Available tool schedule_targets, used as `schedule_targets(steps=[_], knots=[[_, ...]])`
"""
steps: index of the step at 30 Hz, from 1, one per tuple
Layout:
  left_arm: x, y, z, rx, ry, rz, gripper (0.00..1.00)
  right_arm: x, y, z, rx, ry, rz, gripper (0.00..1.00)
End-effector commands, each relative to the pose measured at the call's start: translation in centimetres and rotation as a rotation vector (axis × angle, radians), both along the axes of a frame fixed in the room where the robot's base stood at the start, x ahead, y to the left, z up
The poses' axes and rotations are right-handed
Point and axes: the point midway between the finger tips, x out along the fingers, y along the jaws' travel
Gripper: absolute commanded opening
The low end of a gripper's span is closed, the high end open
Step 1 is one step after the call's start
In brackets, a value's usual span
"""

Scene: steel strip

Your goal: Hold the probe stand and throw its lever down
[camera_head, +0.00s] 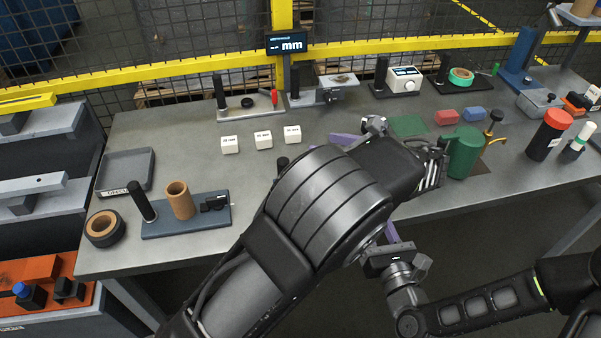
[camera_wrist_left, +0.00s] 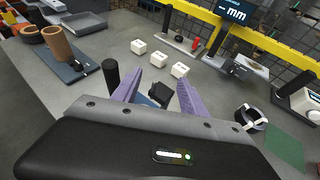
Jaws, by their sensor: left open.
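A stand with a grey base (camera_head: 252,108), a black post and a small upright red lever (camera_head: 275,98) is at the back of the bench; its red lever also shows in the wrist view (camera_wrist_left: 195,44). I cannot tell whether it is the probe stand. My left gripper (camera_wrist_left: 157,92) is open, its purple fingers either side of a black block (camera_wrist_left: 160,94). A black post (camera_wrist_left: 111,75) stands just left of them; its top shows beside my arm in the head view (camera_head: 283,163). My arm hides the rest there. My right gripper (camera_head: 389,255) is low at the bench's front; its jaws are unclear.
Three white blocks (camera_head: 263,140) lie beyond the left gripper. A blue base (camera_head: 188,222) with a black post and a tan cylinder is at the left. A metal ring part (camera_head: 374,123), a green mat (camera_head: 408,125) and a green cylinder (camera_head: 466,152) are at the right.

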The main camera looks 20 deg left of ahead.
Motion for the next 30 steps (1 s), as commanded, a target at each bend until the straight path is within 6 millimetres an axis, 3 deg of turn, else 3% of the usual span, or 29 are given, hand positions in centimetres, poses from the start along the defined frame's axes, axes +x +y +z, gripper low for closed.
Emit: schedule_targets(steps=[1,2,6,12,30], knots=[[-1.6,-1.4,-0.1,0.112,-0.005,-0.011,0.51,0.0,0.0,0.0,0.000,0.000,0.000,0.36],[-2.3,-1.3,-0.3,0.159,-0.016,0.005,0.51,0.0,0.0,0.0,0.000,0.000,0.000,0.36],[-4.6,1.0,-2.1,0.282,-0.087,0.104,0.51,0.0,0.0,0.0,0.000,0.000,0.000,0.36],[-6.3,4.2,-4.0,0.348,-0.175,0.207,0.51,0.0,0.0,0.0,0.000,0.000,0.000,0.36],[-6.4,5.7,-4.3,0.352,-0.192,0.229,0.51,0.0,0.0,0.0,0.000,0.000,0.000,0.36]])
